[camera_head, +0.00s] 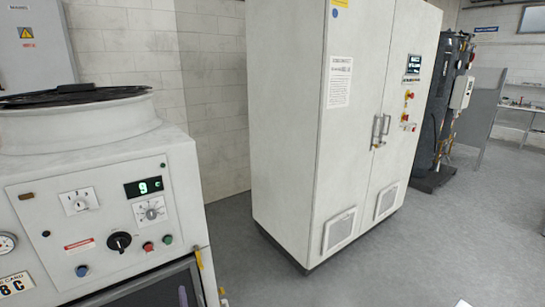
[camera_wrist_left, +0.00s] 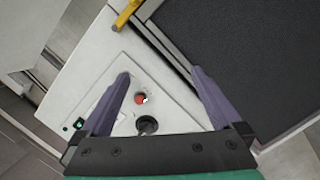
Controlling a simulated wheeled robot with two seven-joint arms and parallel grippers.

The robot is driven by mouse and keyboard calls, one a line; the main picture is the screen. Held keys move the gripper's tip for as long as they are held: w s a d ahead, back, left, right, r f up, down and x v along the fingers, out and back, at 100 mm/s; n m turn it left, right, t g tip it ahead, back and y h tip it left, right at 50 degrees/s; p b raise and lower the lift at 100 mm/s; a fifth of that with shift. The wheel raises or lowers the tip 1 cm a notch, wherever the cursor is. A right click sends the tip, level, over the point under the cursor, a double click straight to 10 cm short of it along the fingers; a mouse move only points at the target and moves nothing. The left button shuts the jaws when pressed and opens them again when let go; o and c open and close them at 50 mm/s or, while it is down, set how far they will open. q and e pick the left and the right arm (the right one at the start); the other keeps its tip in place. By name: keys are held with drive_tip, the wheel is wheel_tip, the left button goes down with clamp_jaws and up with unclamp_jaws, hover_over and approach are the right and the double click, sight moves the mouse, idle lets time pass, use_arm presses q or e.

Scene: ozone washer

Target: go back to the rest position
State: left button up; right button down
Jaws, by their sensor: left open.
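My left gripper (camera_wrist_left: 161,73) is open, with two purple fingers spread apart and nothing between them. In the left wrist view it hangs over the front panel of the white machine (camera_head: 95,205), and a red button (camera_wrist_left: 140,98) and a black rotary knob (camera_wrist_left: 147,124) show between the fingers. Whether a fingertip touches the panel I cannot tell. In the head view only a small purple bit of the gripper shows at the bottom edge, before the machine's dark window. My right gripper is in neither view.
The panel also carries a green display (camera_head: 146,186) reading 9 and a yellow handle (camera_wrist_left: 126,14) at its edge. A tall white cabinet (camera_head: 290,120) stands to the right, a dark tank (camera_head: 445,110) behind it. Grey floor (camera_head: 400,255) is clear in front of the cabinet.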

use_arm(q)
drive_tip(key=s+d+f+m+g+h+b, duration=0.1)
drive_tip(key=s+d+f+m+g+h, duration=0.2)
drive_tip(key=s+f, duration=0.45)
drive_tip(key=s+d+f+m+g+h, duration=0.1)
drive_tip(key=s+d+f+m+h, duration=0.1)
drive_tip(key=s+f+m, duration=0.55)
drive_tip(key=s+d+f+m+g+h+b, duration=0.1)
drive_tip(key=s+d+f+g+h, duration=0.3)
drive_tip(key=f, duration=0.6)
drive_tip(key=s+a+f+m+g, duration=0.1)
drive_tip(key=s+f+m+g, duration=0.1)
drive_tip(key=s, duration=0.7)
drive_tip(key=s+a+f+m+g+y, duration=0.1)
drive_tip(key=s+f, duration=0.3)
drive_tip(key=s, duration=0.5)
drive_tip(key=s+a+f+m+g, duration=0.1)
drive_tip(key=s+f+m+g, duration=0.2)
drive_tip(key=s, duration=0.6)
drive_tip(key=shift+f+b, duration=0.3)
drive_tip(key=shift+b, duration=0.1)
